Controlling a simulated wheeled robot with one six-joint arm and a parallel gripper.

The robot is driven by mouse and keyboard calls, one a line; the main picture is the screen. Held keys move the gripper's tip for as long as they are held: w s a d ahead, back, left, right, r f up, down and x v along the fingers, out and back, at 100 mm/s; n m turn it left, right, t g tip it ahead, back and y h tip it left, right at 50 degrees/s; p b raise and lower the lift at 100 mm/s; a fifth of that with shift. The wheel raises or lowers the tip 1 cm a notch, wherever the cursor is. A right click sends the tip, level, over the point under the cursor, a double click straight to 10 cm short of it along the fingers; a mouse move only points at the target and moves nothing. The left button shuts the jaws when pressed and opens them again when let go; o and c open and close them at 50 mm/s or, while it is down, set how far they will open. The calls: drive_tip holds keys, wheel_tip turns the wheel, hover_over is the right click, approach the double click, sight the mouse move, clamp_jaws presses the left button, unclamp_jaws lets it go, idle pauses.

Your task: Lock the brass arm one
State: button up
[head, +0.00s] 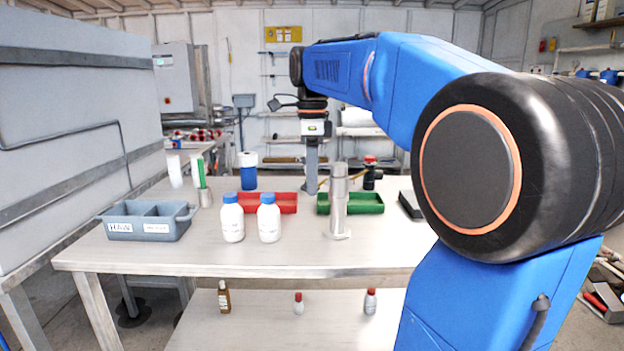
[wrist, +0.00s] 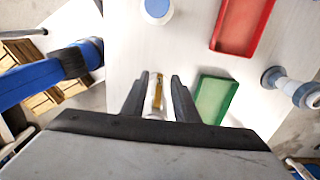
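My gripper (head: 311,190) points down over the back of the table, behind the gap between the red and green trays. In the wrist view my gripper (wrist: 157,95) has its two dark fingers apart, one on each side of a narrow brass and silver piece (wrist: 156,88). I cannot tell whether either finger touches it. A thin brass-coloured piece (head: 350,179) also shows in the head view, right of my gripper and behind the green tray. I cannot tell which brass part is arm one, or its lock position. My gripper hides the lower part in the wrist view.
The green tray (head: 364,203), red tray (head: 283,203) and steel column (head: 339,205) stand nearby. A dark red-capped item (head: 370,175) is right of my gripper. Two white bottles (head: 232,222) and a grey caddy (head: 148,222) stand left. The table's front strip (head: 290,258) is clear.

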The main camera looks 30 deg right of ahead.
clamp_jaws()
drive_tip(key=shift+a, duration=0.1)
drive_tip(key=g+h, duration=0.1)
drive_tip(key=f+h, duration=0.1)
drive_tip(key=shift+w+g+h, duration=0.1)
drive_tip(key=shift+g+h, duration=0.2)
drive_tip(key=shift+g, duration=0.1)
drive_tip(key=shift+f+g+h, duration=0.35)
drive_tip(key=shift+g+h, duration=0.25)
drive_tip(key=shift+h, duration=0.35)
drive_tip(key=shift+f+g+h, duration=0.3)
drive_tip(key=shift+g+h, duration=0.3)
drive_tip(key=shift+h, duration=0.35)
unclamp_jaws()
